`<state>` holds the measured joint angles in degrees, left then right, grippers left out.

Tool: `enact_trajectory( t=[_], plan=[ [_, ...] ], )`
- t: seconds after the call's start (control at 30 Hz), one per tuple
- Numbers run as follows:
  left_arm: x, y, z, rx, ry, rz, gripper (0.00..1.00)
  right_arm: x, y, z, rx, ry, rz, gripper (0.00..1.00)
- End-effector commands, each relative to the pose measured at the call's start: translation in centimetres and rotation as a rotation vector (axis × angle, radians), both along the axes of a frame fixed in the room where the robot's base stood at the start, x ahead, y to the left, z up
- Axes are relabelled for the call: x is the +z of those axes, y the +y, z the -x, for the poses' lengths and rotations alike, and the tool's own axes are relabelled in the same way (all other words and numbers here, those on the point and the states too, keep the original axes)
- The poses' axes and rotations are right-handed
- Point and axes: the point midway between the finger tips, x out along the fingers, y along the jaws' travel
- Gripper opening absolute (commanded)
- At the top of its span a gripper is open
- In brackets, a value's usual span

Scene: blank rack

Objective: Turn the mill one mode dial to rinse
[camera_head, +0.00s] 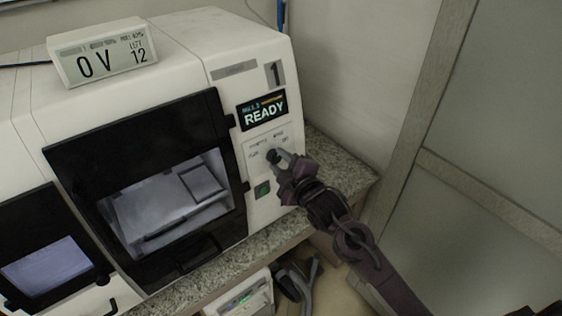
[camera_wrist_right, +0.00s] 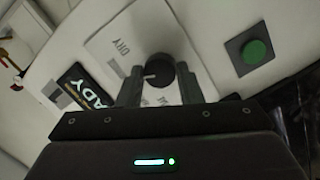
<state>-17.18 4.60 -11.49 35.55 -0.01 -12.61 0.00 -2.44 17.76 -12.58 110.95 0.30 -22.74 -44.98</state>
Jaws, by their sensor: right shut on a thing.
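Mill one is the white machine with a "1" mark and a screen reading READY (camera_head: 264,110). Its black round mode dial (camera_head: 272,156) sits on a pale label panel (camera_head: 257,143) below the screen. In the right wrist view the dial (camera_wrist_right: 160,69) is between the two fingers of my right gripper (camera_wrist_right: 160,84), which is shut on it. In the head view my right gripper (camera_head: 281,168) reaches the dial from the lower right. My left gripper is out of view.
A green button (camera_head: 262,189) sits below the dial; it also shows in the wrist view (camera_wrist_right: 254,52). The mill's black-framed door (camera_head: 130,135) is left of the panel. A display reading "0 V" (camera_head: 103,55) stands on top. A granite counter edge (camera_head: 340,178) lies at right.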

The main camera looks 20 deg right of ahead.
Motion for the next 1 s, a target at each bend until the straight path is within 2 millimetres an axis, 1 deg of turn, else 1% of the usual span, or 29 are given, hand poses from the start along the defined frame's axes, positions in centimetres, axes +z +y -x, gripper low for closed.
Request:
enact_trajectory(
  t=[0.17, 0.2, 0.37, 0.6, 0.7, 0.77, 1.0],
  plan=[
    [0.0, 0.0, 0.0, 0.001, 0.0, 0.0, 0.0, -0.1, 0.0, 0.0, 0.0, 0.002, 0.0, 0.1],
    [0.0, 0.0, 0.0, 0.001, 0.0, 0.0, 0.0, -0.1, 0.0, 0.0, 0.0, 0.002, 0.001, 0.34],
    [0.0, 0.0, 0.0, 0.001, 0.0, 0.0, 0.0, -0.1, 0.0, 0.0, 0.001, 0.001, 0.001, 0.54],
    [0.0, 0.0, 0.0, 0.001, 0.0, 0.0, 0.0, 0.0, 0.0, 0.0, 0.0, 0.0, 0.002, 0.54],
    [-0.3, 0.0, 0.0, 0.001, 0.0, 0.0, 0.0, -0.1, -0.1, 0.4, 0.0, 0.001, 0.002, 0.54],
    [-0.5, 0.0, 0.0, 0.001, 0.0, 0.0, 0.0, -0.1, -0.2, 1.0, 0.0, 0.001, 0.002, 0.54],
    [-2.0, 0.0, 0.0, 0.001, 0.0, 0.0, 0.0, 0.2, -1.0, 4.8, 0.001, 0.002, 0.003, 0.54]
  ],
)
